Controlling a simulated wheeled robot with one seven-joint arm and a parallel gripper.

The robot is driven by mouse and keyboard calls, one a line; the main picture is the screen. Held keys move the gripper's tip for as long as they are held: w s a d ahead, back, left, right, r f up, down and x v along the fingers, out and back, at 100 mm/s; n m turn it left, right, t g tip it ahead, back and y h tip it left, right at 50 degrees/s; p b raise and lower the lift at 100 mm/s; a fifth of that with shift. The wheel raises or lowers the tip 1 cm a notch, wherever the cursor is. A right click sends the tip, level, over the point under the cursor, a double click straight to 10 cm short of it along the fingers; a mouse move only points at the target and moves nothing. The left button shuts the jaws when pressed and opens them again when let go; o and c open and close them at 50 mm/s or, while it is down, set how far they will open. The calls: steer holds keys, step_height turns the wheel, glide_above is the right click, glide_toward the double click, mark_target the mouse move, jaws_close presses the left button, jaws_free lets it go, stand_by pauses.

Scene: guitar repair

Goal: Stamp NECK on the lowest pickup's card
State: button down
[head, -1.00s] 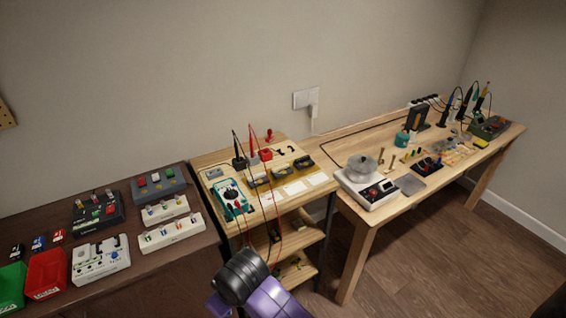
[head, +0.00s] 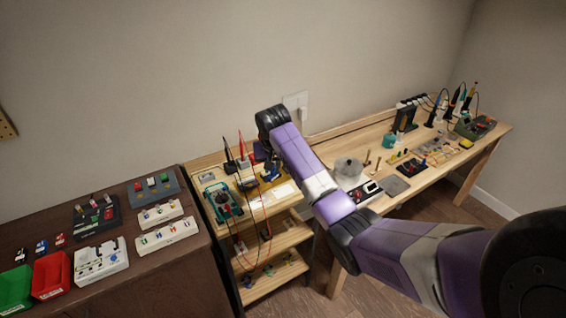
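The pickup bench (head: 206,163) stands at the middle left. On it, a dark pickup (head: 248,184) shows at the left of the row; the others are mostly covered by my arm. White cards (head: 286,189) lie in front of the row; any print on them is too small to read. My arm reaches in from the right and bends down over the bench. What looks like my gripper (head: 270,174) is low over the pickup row, partly behind my forearm. Its fingers are too small to tell open from shut. The stamp and ink pad are not visible.
A teal multimeter (head: 222,201) with red and black leads stands at the bench's left front. Leads loop over the front edge. Lower shelves (head: 272,282) hold small parts. The brown table (head: 165,275) holds bins and boxes. The right workbench (head: 335,151) holds a scale and tools.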

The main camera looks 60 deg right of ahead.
steer(key=s+d+m, duration=0.1)
steer(key=d, duration=0.2)
steer(key=m+g+b, duration=0.2)
steer(key=m+b, duration=0.1)
steer(key=b, duration=0.1)
glide_above(285, 187)
steer(key=a, duration=0.2)
steer(key=shift+h, duration=0.3)
steer(key=shift+s+a+f, duration=0.1)
steer(key=shift+f, duration=1.7)
steer(key=shift+s+a+f, duration=0.1)
steer(key=shift+f, duration=1.65)
steer(key=shift+f+b, duration=0.45)
steer(key=shift+f, duration=0.1)
steer(key=shift+r, duration=0.1)
step_height(285, 187, up, 7)
steer(key=p, duration=0.5)
